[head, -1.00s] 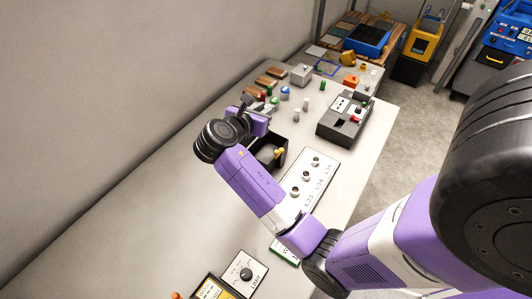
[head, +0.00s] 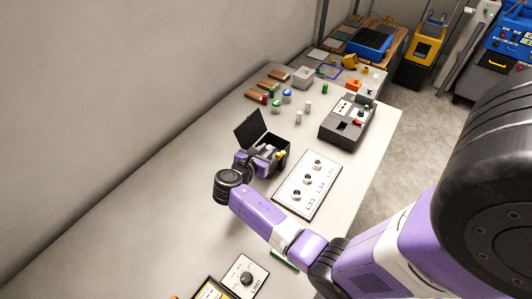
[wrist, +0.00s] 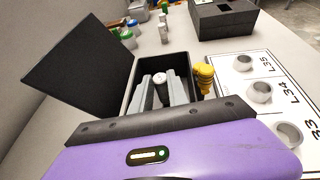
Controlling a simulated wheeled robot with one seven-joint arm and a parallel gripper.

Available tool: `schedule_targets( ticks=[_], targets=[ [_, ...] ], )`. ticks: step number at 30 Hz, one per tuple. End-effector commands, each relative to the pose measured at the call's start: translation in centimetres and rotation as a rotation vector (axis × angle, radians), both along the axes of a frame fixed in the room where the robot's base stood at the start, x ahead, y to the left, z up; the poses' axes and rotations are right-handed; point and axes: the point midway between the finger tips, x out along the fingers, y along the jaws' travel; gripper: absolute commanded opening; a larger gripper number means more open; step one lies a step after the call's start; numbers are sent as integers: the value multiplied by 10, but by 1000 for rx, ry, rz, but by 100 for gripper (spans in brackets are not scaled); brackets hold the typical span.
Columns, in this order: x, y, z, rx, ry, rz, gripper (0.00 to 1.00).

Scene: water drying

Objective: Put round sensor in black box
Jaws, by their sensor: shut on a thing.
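The black box (head: 272,168) stands on the bench with its lid (head: 250,130) open toward the wall. It also shows in the wrist view (wrist: 186,58), with its lid (wrist: 75,65) up on the left. My gripper (wrist: 160,92) is shut on a small round piece with a white top and dark body (wrist: 160,76), apparently the round sensor. The fingers and piece appear over or within the box opening; their exact height is unclear. In the head view my gripper (head: 264,154) is at the box, and the held piece is not clearly visible.
A yellow fitting (wrist: 205,78) is at the box's right side. A white panel (head: 306,185) with metal round parts lies to the right. A grey control box (head: 347,122) stands beyond. Small coloured pieces and wood blocks (head: 268,86) lie behind; the left bench is clear.

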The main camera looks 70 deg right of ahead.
Motion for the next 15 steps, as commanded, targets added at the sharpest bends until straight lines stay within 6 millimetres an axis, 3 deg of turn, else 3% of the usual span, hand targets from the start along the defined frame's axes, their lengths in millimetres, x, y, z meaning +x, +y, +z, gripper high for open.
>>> schedule_targets(
  ticks=[3,14,15],
  targets=[
    [0,0,-10,-1,0,0,0],
    [0,0,-14,-1,0,1,0],
    [0,0,-14,-1,0,1,24]
  ],
)
